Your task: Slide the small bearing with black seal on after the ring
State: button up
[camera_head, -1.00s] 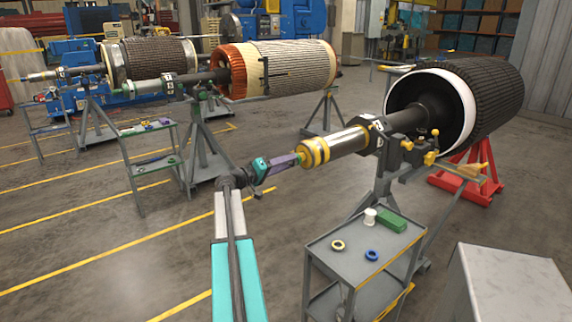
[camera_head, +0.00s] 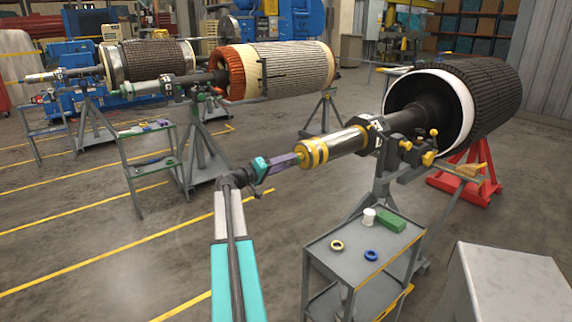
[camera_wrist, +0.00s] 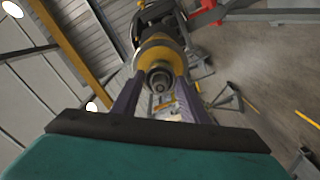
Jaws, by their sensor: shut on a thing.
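My gripper (camera_head: 297,158) is at the free end of the shaft (camera_head: 345,141) on the near rotor stand. In the wrist view, its two purple fingers (camera_wrist: 157,85) are shut on a small dark round part, which I take to be the small bearing with black seal (camera_wrist: 158,67). The bearing is in line with the shaft end, and the yellow band (camera_head: 313,153) of the shaft lies just behind it. The fingers hide much of the bearing, and I cannot tell how far it is on the shaft. I cannot make out the ring separately.
A grey cart (camera_head: 333,265) below the shaft holds a yellow ring (camera_head: 337,245), a blue ring (camera_head: 371,256), a white cup (camera_head: 369,216) and a green box (camera_head: 391,222). A grey cabinet (camera_head: 505,285) stands at the right.

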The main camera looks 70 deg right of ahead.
jog(key=o, duration=1.1)
jog(key=shift+c, duration=0.2)
jog(key=shift+o, duration=0.4)
jog(key=o, duration=0.4)
jog(key=shift+w+a, duration=0.15)
jog(key=shift+b+v, duration=1.6)
jog(key=shift+v, duration=2.75)
